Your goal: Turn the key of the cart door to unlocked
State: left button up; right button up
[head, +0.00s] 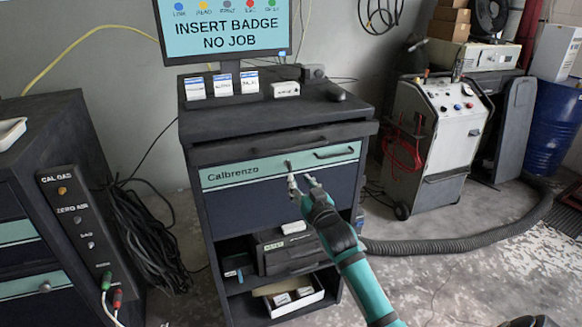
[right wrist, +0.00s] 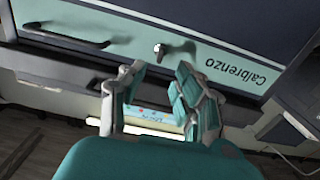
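The cart (head: 205,240) is dark blue with a teal band (head: 240,176) marked "Calbrenzo" across its front. A small metal key (head: 289,165) sits in the lock on this band, left of the dark handle. It also shows in the right wrist view (right wrist: 160,49), just beyond my fingertips. My right gripper (head: 299,181) is in front of the cart, just below the key. In the right wrist view my right gripper (right wrist: 160,73) is open, with nothing between its fingers, and apart from the key. My left gripper is out of view.
The door handle (head: 335,152) is right of the key. A monitor (head: 225,30) reading "INSERT BADGE NO JOB" stands on the cart top. Open shelves below hold a dark device and a white tray (head: 310,301). A dark cabinet (head: 50,140) stands at left, a grey machine (head: 440,115) at right.

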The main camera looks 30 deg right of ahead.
aim_at(291, 168)
jog(key=x, duration=0.7)
jog(key=shift+w+d, duration=0.1)
jog(key=shift+w, duration=0.3)
jog(key=shift+c, duration=0.2)
grip_shut()
